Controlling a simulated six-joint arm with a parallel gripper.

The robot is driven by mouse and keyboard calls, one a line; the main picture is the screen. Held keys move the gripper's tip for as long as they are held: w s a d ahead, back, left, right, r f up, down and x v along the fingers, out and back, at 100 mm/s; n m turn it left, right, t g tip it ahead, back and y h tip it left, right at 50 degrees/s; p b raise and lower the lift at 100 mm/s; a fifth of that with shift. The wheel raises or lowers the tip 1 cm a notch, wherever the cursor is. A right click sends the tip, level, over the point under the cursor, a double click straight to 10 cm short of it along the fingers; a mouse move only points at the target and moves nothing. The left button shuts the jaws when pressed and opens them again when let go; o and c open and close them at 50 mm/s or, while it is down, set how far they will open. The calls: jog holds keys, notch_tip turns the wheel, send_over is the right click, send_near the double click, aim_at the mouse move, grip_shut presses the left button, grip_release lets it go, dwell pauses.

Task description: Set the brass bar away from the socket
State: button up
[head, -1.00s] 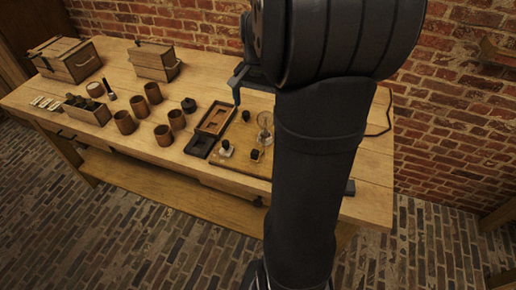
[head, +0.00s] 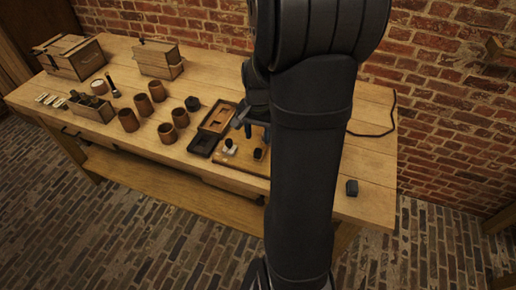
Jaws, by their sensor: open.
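My gripper (head: 254,129) is open and points down over the wooden board (head: 234,163) on the bench, partly hidden by my own arm. Small fittings stand on the board: a pale one with a dark top (head: 229,146) and a dark one (head: 258,153). I cannot make out the brass bar. I cannot tell which fitting is the socket; my arm covers the right part of the board. Nothing can be seen held between the fingers.
Several brown jars (head: 129,120) stand farther left, with wooden boxes (head: 71,58) behind. A dark block (head: 352,188) lies at the right, where the bench is mostly clear.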

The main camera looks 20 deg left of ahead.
notch_tip(320, 180, down, 7)
jog(key=shift+f, duration=0.1)
dwell(0.3)
grip_shut()
